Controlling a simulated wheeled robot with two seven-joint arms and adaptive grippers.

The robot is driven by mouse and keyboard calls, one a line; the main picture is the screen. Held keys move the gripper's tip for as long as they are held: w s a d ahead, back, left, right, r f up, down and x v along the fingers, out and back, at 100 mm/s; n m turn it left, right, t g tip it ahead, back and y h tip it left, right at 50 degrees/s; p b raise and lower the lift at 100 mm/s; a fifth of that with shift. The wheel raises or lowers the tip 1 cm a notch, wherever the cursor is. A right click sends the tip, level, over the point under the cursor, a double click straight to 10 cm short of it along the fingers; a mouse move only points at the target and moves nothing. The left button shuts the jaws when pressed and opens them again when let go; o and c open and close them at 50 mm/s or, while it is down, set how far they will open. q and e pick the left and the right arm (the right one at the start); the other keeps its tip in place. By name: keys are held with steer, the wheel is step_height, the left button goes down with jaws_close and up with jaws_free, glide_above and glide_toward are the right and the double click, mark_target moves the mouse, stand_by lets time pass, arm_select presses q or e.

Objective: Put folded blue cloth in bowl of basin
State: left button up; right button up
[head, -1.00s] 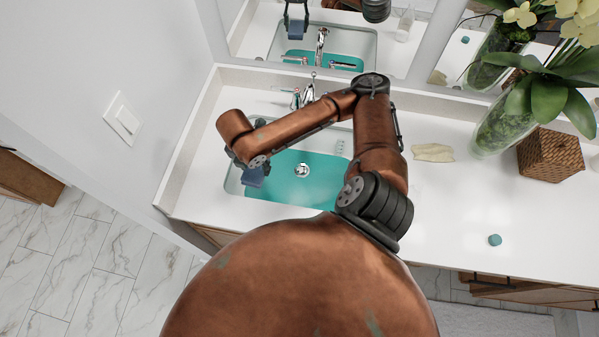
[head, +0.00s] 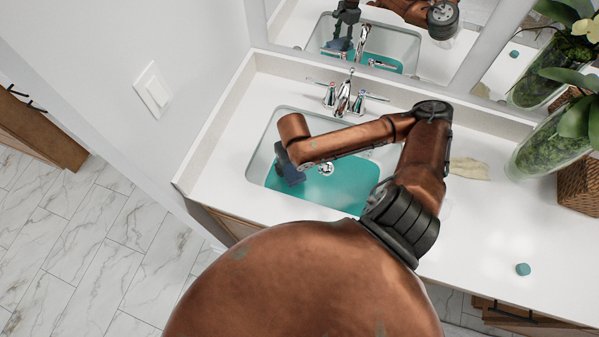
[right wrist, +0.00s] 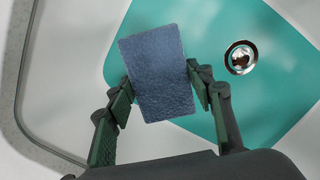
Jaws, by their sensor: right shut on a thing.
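The folded blue cloth (right wrist: 157,75) is a small flat rectangle, seen from above in the right wrist view. My right gripper (right wrist: 160,85) is shut on it, one finger on each side. In the head view the blue cloth (head: 291,178) hangs below the end of my right arm, over the left part of the basin (head: 263,150). The basin is white-walled with a teal floor and a round metal drain (head: 327,169). I cannot tell whether the cloth touches the basin floor. My left gripper is not in view.
A faucet with two handles (head: 344,98) stands behind the basin. A crumpled cream cloth (head: 469,168), a glass plant vase (head: 550,140), a woven box (head: 580,185) and a small teal item (head: 522,269) are on the counter to the right. A mirror stands behind.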

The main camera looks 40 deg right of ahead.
mark_target(292, 174)
steer(key=shift+f+b, duration=0.55)
steer(key=shift+f, duration=2.25)
steer(key=shift+f, duration=0.1)
steer(key=o, duration=1.1)
steer(key=shift+o, duration=0.2)
steer(key=r+p, duration=0.1)
steer(key=r, duration=0.3)
steer(key=s+r+p, duration=0.1)
steer(key=r, duration=0.3)
steer(key=r+p, duration=0.1)
steer(key=r, duration=0.3)
steer(key=shift+s+a+r, duration=0.1)
steer(key=shift+s+a, duration=0.1)
steer(key=shift+a, duration=0.05)
